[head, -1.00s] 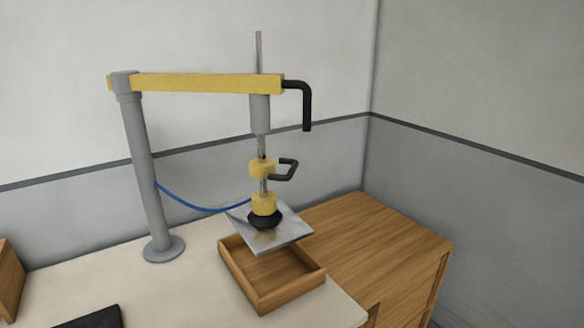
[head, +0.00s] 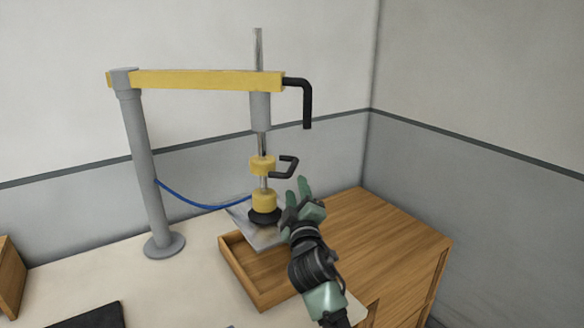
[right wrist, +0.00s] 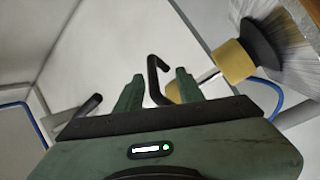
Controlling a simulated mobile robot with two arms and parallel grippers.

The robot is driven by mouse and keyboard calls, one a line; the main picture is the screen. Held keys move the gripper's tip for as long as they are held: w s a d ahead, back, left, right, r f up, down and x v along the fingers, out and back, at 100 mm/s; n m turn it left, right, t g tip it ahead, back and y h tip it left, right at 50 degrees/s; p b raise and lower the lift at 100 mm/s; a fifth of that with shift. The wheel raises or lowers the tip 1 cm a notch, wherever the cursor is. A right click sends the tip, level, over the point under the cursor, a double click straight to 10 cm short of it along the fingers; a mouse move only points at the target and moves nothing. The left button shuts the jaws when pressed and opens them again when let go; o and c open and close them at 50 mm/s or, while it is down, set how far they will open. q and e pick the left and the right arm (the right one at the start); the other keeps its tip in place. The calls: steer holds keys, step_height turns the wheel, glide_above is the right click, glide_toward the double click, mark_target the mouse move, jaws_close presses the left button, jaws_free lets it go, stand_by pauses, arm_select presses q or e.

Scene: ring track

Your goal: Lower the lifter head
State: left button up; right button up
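The lifter head (head: 263,203) is a yellow block with a black suction cup, on a vertical rod under a yellow arm (head: 200,83). A grey plate (head: 247,232) is under the cup, above the wooden tray. A black bracket-shaped handle (head: 289,168) sticks out to the right from the yellow collar (head: 261,165) above the head. My right gripper (head: 297,188) is open and empty, just below and right of the handle. In the right wrist view, the handle (right wrist: 154,75) shows in the gap between the open fingers (right wrist: 158,87), apparently beyond them. My left gripper is not in view.
A grey post (head: 146,180) carries the arm, and a blue hose (head: 195,206) runs to the head. The wooden tray (head: 238,278), partly hidden by my right arm, stands on the pale table (head: 190,280). A wooden cabinet (head: 385,235) is to the right. A second black handle (head: 306,105) hangs at the arm's end.

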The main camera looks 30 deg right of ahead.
mark_target(292, 164)
steer(key=x, duration=0.2)
steer(key=r+p+x, duration=0.1)
steer(key=x, duration=0.5)
steer(key=shift+w+r+p, duration=0.1)
steer(key=shift+r+p, duration=0.3)
jaws_close()
steer(key=shift+f, duration=0.1)
stand_by(1.0)
